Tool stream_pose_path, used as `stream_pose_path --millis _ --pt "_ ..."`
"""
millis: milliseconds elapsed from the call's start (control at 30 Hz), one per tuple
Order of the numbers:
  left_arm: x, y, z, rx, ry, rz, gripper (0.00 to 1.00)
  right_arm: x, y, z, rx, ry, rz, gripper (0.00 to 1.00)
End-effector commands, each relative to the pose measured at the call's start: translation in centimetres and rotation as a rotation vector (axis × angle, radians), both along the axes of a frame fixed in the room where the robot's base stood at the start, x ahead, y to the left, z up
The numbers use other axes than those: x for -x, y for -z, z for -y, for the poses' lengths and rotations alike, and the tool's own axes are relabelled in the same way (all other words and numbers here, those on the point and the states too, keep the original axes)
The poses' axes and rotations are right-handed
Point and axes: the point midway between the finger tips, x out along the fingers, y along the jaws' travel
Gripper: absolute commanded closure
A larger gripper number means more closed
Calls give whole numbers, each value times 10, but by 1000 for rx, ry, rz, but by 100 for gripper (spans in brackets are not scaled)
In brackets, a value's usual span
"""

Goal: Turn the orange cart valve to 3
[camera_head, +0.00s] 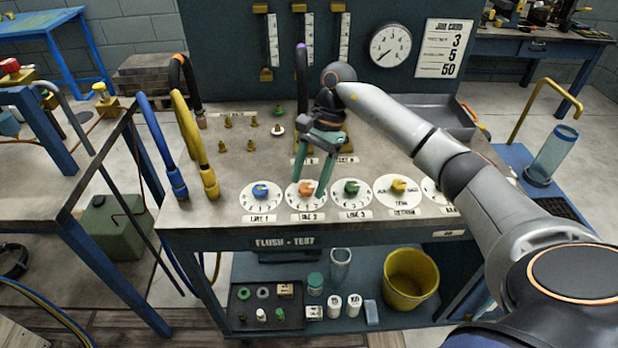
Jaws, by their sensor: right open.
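The orange valve knob (306,187) sits on a white numbered dial (294,201) on the front part of the cart top, second from the left in a row of dials. My right gripper (308,184) points down over this dial with its teal fingers apart. One finger is behind and left of the orange knob, the other close at its right. I cannot tell whether either finger touches it. The knob's exact setting is too small to read. My left gripper is not in view.
A blue knob (261,190) is left of it, a green knob (351,187) close on its right, and a yellow knob (398,186) farther right. Blue and yellow hoses (194,145) rise at the left. A gauge (390,46) and job card (444,48) are on the back panel.

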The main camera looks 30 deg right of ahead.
Motion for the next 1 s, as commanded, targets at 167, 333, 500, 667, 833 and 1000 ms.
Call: stream_pose_path --millis 167,333,500,667,833,1000 --pt "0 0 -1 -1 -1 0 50 0 3 -1 0 0 0 29" --pt "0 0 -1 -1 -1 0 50 0 3 -1 0 0 0 33" --pt "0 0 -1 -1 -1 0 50 0 3 -1 0 0 0 52" --pt "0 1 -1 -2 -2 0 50 0 3 -1 0 0 0 70" --pt "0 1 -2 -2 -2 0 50 0 3 -1 0 0 0 89" --pt "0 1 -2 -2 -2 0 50 0 3 -1 0 0 0 100"
